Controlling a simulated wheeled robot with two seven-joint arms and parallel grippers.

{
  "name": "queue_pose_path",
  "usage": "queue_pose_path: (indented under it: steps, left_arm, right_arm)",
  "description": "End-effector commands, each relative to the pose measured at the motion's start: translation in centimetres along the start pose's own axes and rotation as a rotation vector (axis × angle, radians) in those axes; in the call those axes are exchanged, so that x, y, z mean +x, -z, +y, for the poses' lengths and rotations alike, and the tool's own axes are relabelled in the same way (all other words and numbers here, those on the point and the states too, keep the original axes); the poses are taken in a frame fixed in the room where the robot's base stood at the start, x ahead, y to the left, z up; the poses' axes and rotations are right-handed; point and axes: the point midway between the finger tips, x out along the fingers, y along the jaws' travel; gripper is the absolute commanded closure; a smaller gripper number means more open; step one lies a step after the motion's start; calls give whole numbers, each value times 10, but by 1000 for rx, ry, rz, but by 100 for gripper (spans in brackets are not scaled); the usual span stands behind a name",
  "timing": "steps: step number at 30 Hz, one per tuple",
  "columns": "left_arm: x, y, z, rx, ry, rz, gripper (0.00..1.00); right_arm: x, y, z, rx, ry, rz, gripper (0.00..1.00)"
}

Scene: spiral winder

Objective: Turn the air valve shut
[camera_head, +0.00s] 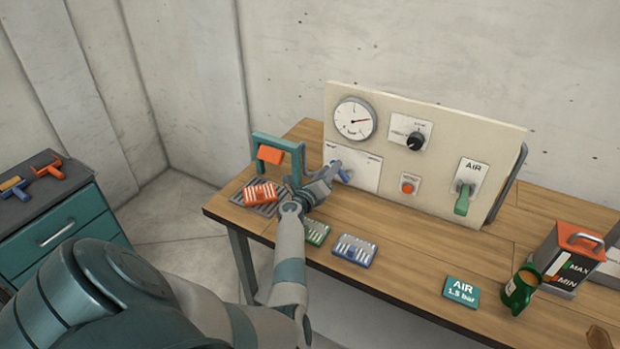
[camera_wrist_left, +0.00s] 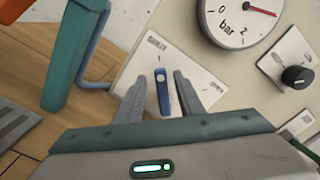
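A valve plate marked AIR (camera_head: 473,180) with a green lever (camera_head: 463,200) is on the right of the upright panel; the lever hangs down. A blue lever (camera_head: 344,172) sits on a white plate at the panel's lower left. In the left wrist view the blue lever (camera_wrist_left: 163,92) stands between the two fingers of my left gripper (camera_wrist_left: 158,84), with a gap on each side. In the head view my left gripper (camera_head: 331,175) is at that plate, well left of the green lever. My right gripper is not in view.
The panel also carries a gauge (camera_head: 355,118), a black knob (camera_head: 414,141) and a red button (camera_head: 408,185). A teal stand (camera_head: 276,141) is just left of my gripper.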

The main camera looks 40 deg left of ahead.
Motion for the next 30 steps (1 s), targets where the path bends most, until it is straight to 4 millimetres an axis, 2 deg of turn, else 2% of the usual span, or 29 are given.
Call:
queue_pose_path:
  steps: [18, 24, 30]
  left_arm:
    - [-114, 1, 2, -1, -2, 0, 66]
    - [-134, 1, 1, -2, -1, 0, 66]
    - [-139, 0, 0, -2, -1, 0, 66]
  right_arm:
    - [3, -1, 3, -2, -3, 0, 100]
    - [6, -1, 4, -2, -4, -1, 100]
    - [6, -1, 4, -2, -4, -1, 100]
